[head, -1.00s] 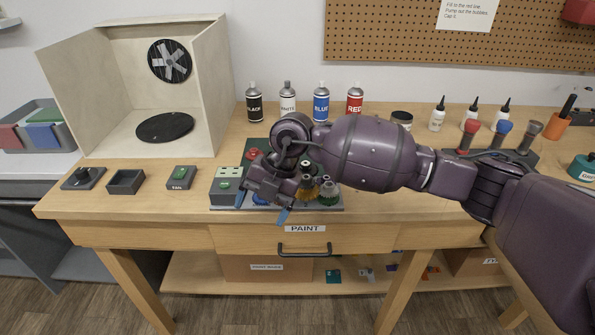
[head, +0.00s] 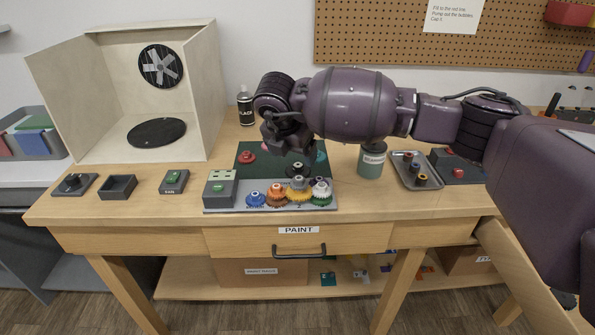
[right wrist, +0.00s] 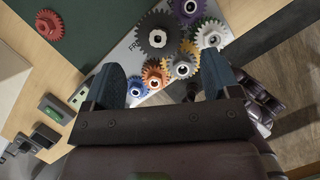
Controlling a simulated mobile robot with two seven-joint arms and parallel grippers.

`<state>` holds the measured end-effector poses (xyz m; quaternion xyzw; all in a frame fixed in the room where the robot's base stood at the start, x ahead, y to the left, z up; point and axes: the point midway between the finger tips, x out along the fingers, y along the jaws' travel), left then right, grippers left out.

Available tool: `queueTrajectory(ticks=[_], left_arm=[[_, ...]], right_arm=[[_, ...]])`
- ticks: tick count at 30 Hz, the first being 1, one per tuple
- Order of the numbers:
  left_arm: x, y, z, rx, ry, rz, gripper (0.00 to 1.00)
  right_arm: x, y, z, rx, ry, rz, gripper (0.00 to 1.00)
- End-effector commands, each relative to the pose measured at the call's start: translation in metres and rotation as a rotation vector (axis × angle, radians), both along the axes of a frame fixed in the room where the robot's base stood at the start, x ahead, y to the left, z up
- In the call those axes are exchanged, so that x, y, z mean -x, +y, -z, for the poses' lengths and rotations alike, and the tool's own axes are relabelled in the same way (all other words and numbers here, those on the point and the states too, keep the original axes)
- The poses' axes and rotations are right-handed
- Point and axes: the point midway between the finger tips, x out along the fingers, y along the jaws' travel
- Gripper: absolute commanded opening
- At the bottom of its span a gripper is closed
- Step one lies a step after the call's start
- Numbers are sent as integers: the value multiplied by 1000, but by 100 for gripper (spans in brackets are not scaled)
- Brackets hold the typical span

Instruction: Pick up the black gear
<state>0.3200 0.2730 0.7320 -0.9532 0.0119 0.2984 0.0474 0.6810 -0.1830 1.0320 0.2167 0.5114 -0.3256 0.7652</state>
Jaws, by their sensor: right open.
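The black gear (head: 297,170) sits behind the row of coloured gears on the grey and green board. In the right wrist view the black gear (right wrist: 157,40) lies flat, beyond and roughly between my fingertips. My right gripper (head: 287,141) hangs above the back of the board, and its fingertips are hard to make out in the head view. In the right wrist view my right gripper (right wrist: 162,78) is open, with two blue fingers spread apart and nothing held. My left gripper is not in view.
Blue (head: 256,199), orange (head: 277,194), gold (head: 299,189) and white (head: 320,189) gears stand close together along the board's front. A red gear (head: 247,157) is at the back left. A labelled can (head: 372,161) and grey tray (head: 417,172) stand right.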

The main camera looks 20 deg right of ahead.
Motion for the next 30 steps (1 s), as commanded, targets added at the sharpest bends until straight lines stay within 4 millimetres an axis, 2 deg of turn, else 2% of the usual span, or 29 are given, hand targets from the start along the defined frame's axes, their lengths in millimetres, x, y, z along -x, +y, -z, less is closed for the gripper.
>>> queueTrajectory(ticks=[5,15,23,30], left_arm=[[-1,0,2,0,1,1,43],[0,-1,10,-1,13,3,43],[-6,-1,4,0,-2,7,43],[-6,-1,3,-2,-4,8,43]], right_arm=[[-3,-2,9,0,0,0,82],[-14,-13,49,-1,2,0,82],[-16,-13,50,-1,-1,-2,82],[-15,-13,50,-2,0,-2,45]])
